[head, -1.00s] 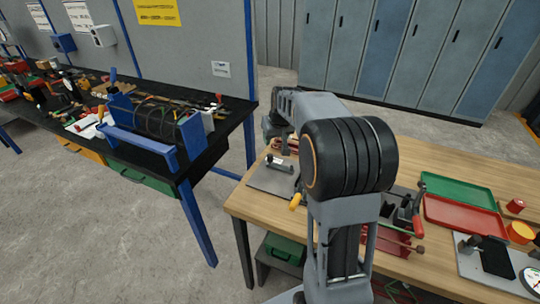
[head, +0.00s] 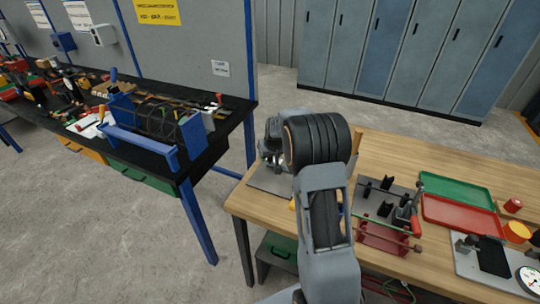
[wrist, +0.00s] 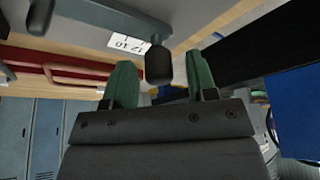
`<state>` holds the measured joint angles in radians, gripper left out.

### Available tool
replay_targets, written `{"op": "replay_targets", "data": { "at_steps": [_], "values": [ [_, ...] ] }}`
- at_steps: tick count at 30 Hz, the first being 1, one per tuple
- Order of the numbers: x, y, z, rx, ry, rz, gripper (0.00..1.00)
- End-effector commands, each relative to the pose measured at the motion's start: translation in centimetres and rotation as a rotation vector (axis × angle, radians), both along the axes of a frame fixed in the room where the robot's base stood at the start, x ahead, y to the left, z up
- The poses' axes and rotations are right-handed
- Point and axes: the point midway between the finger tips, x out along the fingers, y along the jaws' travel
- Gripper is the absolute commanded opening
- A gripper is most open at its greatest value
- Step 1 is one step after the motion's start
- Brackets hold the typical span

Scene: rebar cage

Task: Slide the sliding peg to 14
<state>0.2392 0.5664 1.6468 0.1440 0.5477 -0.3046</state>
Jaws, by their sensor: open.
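In the wrist view a dark rounded knob (wrist: 158,65), which looks like the sliding peg, shows between the two green fingertips of my gripper (wrist: 161,82). The fingers are apart, one on each side of it; I cannot tell whether either touches it. A white label (wrist: 128,43) with printed numbers lies just beside the knob, turned over and hard to read. In the head view my arm covers the gripper and the peg. Part of a grey plate (head: 266,181) shows at the left end of the wooden bench.
The wooden bench (head: 400,163) also holds a fixture with black blocks (head: 373,198), a green tray (head: 457,189) and a red tray (head: 460,216) to the right. A dark workbench (head: 215,135) stands at the left, with floor between. In the wrist view a red bar (wrist: 85,78) is at the left.

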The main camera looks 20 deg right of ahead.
Motion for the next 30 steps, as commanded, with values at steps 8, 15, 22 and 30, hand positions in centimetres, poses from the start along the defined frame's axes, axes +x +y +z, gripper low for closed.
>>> {"op": "replay_targets", "data": {
  "at_steps": [8,15,22,30],
  "values": [
    [0.04,0.0,-0.04,0.0,-0.001,0.0,0.51],
    [0.02,0.0,-0.02,0.0,-0.001,0.0,0.28],
    [0.02,0.0,-0.02,0.0,0.0,0.0,0.06],
    [0.02,0.02,-0.02,0.0,0.0,0.0,0.0]
  ]
}}
